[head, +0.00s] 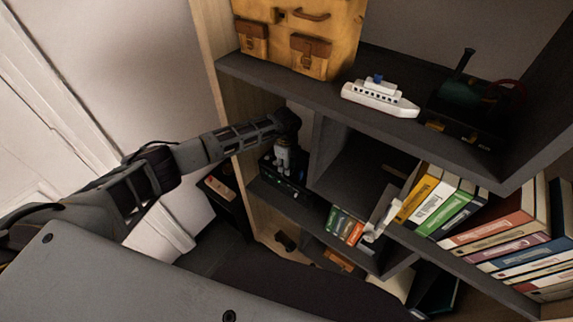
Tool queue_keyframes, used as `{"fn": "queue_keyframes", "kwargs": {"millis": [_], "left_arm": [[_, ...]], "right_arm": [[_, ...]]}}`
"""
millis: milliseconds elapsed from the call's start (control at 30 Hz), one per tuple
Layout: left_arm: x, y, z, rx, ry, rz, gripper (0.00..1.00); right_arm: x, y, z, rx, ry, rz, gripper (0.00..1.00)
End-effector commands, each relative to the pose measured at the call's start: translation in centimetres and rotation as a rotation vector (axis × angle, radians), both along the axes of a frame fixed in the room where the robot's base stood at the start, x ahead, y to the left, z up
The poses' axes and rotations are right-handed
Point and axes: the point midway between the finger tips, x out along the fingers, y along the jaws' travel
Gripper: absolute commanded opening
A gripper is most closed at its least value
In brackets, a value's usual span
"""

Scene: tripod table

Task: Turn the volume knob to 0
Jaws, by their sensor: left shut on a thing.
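My left arm reaches in from the left to a compartment of the dark shelf. My left gripper (283,163) is at the front of a small black device (292,187) standing in that compartment. The gripper is shut on the volume knob at the device's front. The gripper covers the knob, so its pointer and setting are hidden. Part of the device's dark front shows below and beside the fingers. My right gripper is not in view.
The shelf board (335,92) above the gripper carries a yellow bag (335,45), a white toy ship (380,97) and a dark toy engine (465,105). A divider (322,140) stands just right of the gripper. Books (435,205) fill compartments at the right.

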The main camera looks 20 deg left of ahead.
Motion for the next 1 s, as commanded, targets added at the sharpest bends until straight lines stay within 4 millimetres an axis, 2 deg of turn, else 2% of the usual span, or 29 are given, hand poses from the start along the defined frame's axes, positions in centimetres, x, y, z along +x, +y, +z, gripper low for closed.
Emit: {"fn": "queue_keyframes", "kwargs": {"millis": [600,1000], "left_arm": [[0.1,0.0,0.2,0.000,-0.001,0.493,0.02],[0.1,0.0,0.2,-0.001,-0.002,0.662,0.02]], "right_arm": [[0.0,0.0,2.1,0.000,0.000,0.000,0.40],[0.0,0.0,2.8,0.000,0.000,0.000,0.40]]}}
